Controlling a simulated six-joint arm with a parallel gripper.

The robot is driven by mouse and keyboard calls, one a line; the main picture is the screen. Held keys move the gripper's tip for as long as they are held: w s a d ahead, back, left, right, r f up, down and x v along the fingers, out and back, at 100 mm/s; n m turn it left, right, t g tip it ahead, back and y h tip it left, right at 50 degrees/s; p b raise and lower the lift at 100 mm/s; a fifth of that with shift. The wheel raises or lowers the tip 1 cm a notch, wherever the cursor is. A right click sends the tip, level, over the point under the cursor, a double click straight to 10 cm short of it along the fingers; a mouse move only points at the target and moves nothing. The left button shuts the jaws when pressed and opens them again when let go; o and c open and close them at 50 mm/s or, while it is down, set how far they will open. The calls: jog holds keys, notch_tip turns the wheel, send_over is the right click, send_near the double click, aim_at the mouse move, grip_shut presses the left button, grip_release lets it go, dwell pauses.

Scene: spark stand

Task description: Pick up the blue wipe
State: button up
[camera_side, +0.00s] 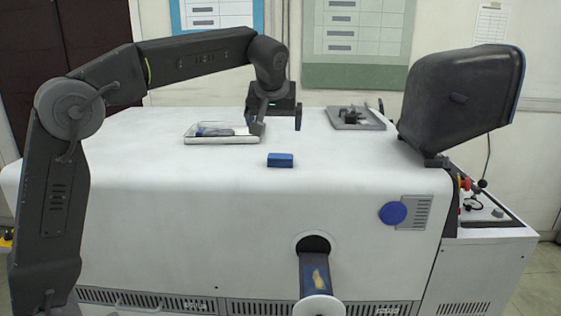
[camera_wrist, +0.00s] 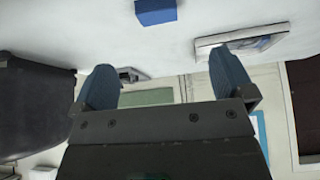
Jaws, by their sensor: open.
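The blue wipe (camera_side: 280,160) is a small blue block lying on the white top of the machine, near its front edge. It also shows at the top of the wrist view (camera_wrist: 156,12). My gripper (camera_side: 278,122) is above and behind the wipe in the side view, apart from it. Its two fingers are spread wide with nothing between them. In the wrist view the blue-grey fingertips (camera_wrist: 165,82) are apart, and the wipe lies beyond them.
A shallow tray (camera_side: 222,141) with dark and light items lies left of the wipe. A grey tray (camera_side: 357,124) with dark parts is at the back right. A dark hooded unit (camera_side: 462,90) stands at the right. The white top (camera_side: 340,160) around the wipe is clear.

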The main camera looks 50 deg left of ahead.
jog(key=w, duration=0.2)
send_near(281, 156)
jog(key=f, duration=0.1)
jog(key=w+a+f, duration=0.1)
jog(key=shift+a+f+n, duration=0.3)
jog(key=shift+x, duration=3.15)
jog(key=shift+w+d+r, duration=0.1)
jog(key=shift+d, duration=0.05)
jog(key=c, duration=0.9)
jog(key=shift+r, duration=0.1)
notch_tip(281, 156, up, 4)
jog(key=shift+r, duration=0.15)
jog(key=s+a+r, duration=0.2)
jog(key=a, duration=0.1)
jog(key=s+a+r, duration=0.2)
jog(key=s+a, duration=0.1)
jog(key=s+a+r, duration=0.2)
jog(key=a, duration=0.1)
jog(key=shift+s+r, duration=0.25)
jog(key=shift+s, duration=0.05)
